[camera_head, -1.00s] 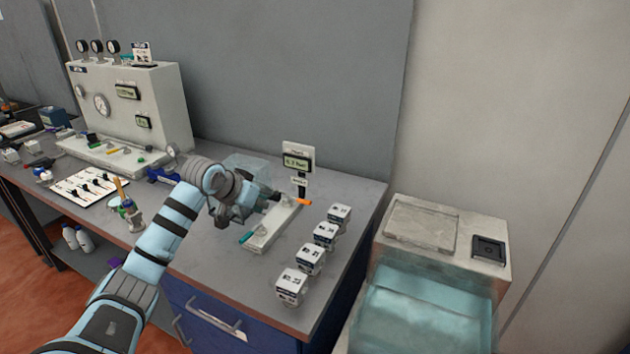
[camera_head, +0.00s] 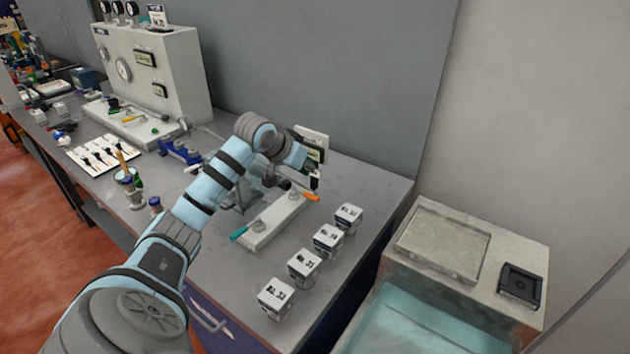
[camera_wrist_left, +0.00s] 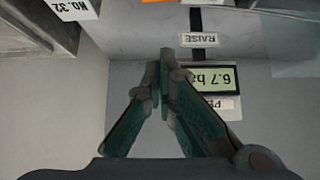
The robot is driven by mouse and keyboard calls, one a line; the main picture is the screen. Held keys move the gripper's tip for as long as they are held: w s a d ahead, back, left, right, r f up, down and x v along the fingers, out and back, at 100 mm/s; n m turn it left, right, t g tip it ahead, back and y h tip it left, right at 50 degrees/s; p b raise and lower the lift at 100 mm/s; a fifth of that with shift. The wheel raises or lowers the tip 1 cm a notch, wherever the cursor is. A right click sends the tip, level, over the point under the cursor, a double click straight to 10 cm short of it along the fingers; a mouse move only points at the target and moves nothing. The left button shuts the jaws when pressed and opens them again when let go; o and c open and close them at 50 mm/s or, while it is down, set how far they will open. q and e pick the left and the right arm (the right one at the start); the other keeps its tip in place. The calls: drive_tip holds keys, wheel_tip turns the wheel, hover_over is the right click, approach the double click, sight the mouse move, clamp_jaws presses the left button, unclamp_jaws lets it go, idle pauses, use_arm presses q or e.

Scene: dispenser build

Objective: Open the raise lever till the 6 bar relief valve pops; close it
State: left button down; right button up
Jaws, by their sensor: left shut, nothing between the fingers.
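The low white base block (camera_head: 275,222) lies on the bench with an orange lever (camera_head: 312,196) at its far end and a teal lever (camera_head: 238,234) at its near end. Behind it stands a white panel (camera_head: 313,137), partly hidden by my left arm. In the left wrist view, the picture is upside down. It shows a display (camera_wrist_left: 209,79) reading about 6.7 bar and a RAISE label (camera_wrist_left: 198,40). My left gripper (camera_wrist_left: 164,58) is shut and empty in front of them. A bit of orange (camera_wrist_left: 160,1) shows at the top edge, apart from the fingertips. The relief valve cannot be made out.
Several white labelled cubes (camera_head: 304,267) stand in a row along the bench's right side. A large white gauge cabinet (camera_head: 155,75) and a tool mat (camera_head: 95,152) are at the left. A grey unit with a teal basin (camera_head: 410,312) stands right of the bench.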

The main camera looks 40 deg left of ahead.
sight(306, 194)
use_arm(q)
drive_tip(key=w+f, duration=0.3)
drive_tip(key=f, duration=0.5)
drive_tip(key=shift+w+f, duration=0.15)
drive_tip(key=shift+w, duration=0.05)
use_arm(e)
drive_tip(key=shift+w+r, duration=0.25)
drive_tip(key=shift+w, duration=0.2)
use_arm(q)
drive_tip(key=shift+a, duration=0.15)
use_arm(e)
drive_tip(key=shift+w, duration=0.1)
drive_tip(key=shift+a, duration=0.1)
use_arm(q)
drive_tip(key=shift+s+m+h, duration=0.2)
drive_tip(key=shift+m+h, duration=0.1)
drive_tip(key=shift+m, duration=0.1)
use_arm(e)
drive_tip(key=shift+w, duration=0.2)
